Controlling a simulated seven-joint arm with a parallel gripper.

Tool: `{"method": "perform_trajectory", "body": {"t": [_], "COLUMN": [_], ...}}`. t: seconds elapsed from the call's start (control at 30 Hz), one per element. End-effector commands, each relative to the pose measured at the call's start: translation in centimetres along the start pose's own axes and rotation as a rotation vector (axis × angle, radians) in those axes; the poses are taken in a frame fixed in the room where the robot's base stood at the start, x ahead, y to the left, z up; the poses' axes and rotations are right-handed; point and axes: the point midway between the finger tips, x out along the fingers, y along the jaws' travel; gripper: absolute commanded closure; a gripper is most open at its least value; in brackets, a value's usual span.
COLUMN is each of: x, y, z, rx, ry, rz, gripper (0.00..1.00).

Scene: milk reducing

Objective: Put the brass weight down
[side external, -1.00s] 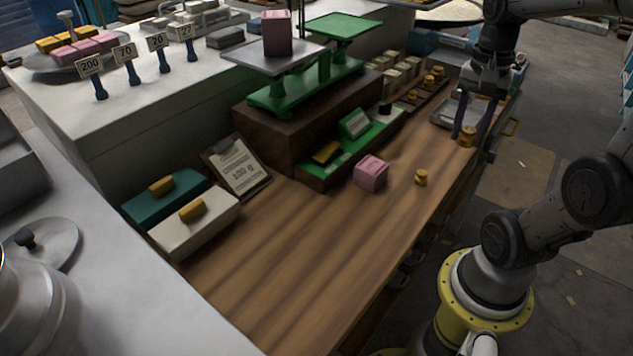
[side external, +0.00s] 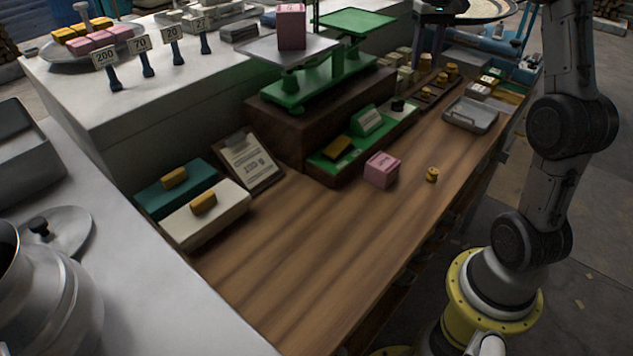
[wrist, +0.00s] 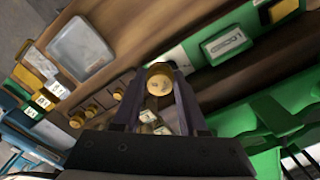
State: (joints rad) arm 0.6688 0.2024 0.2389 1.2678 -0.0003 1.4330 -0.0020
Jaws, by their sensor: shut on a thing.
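My gripper (side external: 430,60) is at the back of the counter, just right of the green balance scale (side external: 318,82). In the wrist view its two dark fingers are shut on a brass weight (wrist: 159,79), with the weight's round top showing. The gripper holds it up beside the scale's green pan (side external: 356,21). Below it, in the wrist view, are pale blocks (wrist: 150,121). A pink block (side external: 291,27) stands on the scale's silver pan (side external: 258,49). Another brass weight (side external: 432,174) stands alone on the wooden counter.
A wooden rack (side external: 432,92) with several brass weights stands behind the empty grey tray (side external: 471,115). A pink cube (side external: 382,169) sits in front of the green strip (side external: 340,163).

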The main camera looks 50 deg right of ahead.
Motion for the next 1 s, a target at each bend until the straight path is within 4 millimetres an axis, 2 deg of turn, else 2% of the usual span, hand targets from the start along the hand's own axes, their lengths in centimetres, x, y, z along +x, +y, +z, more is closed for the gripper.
{"method": "perform_trajectory", "body": {"t": [0.17, 0.27, 0.4, 0.5, 0.6, 0.7, 0.83, 1.0], "x": [-0.1, -0.1, -0.1, -0.1, -0.1, -0.1, -0.1, -0.1], "y": [-6.4, -11.2, -17.4, -21.0, -23.6, -25.4, -26.6, -27.0], "z": [0.5, 1.5, 3.6, 5.4, 7.0, 8.2, 9.1, 9.3], "rx": [-0.149, -0.26, -0.413, -0.504, -0.575, -0.625, -0.66, -0.679], "ry": [0.002, 0.002, 0.002, 0.002, 0.002, 0.003, 0.003, 0.003], "rz": [-0.001, -0.001, -0.001, -0.001, -0.001, -0.001, -0.001, -0.001], "gripper": [1.0, 1.0, 1.0, 1.0, 1.0, 1.0, 1.0, 1.0]}}
